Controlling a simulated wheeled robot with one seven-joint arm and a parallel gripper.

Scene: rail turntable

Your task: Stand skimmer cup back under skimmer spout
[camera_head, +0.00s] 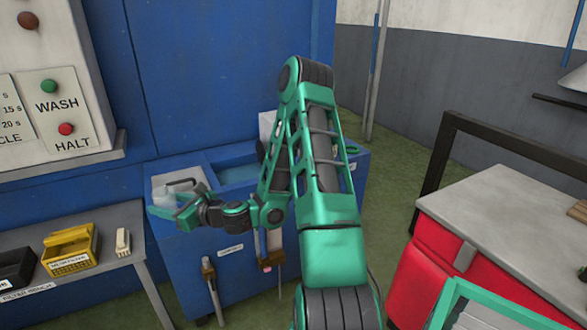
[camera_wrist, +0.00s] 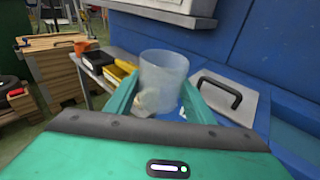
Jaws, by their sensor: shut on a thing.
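A translucent pale cup (camera_wrist: 163,78) stands roughly upright between my gripper's two green fingers (camera_wrist: 160,97) in the wrist view, and the fingers are shut on it. In the head view my gripper (camera_head: 177,210) holds the cup (camera_head: 166,194) at the left end of the blue tank (camera_head: 225,280), near its top edge. Something pale shows behind the cup's lower part. I cannot pick out the skimmer spout for certain; my arm hides part of the tank.
A grey lid with a black handle (camera_wrist: 222,93) lies on the tank beside the cup. A side table (camera_head: 100,252) at left carries a yellow bin (camera_head: 70,250), a black bin (camera_head: 14,268) and a small pale block (camera_head: 123,242). Pipes with brown fittings (camera_head: 207,268) stand before the tank.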

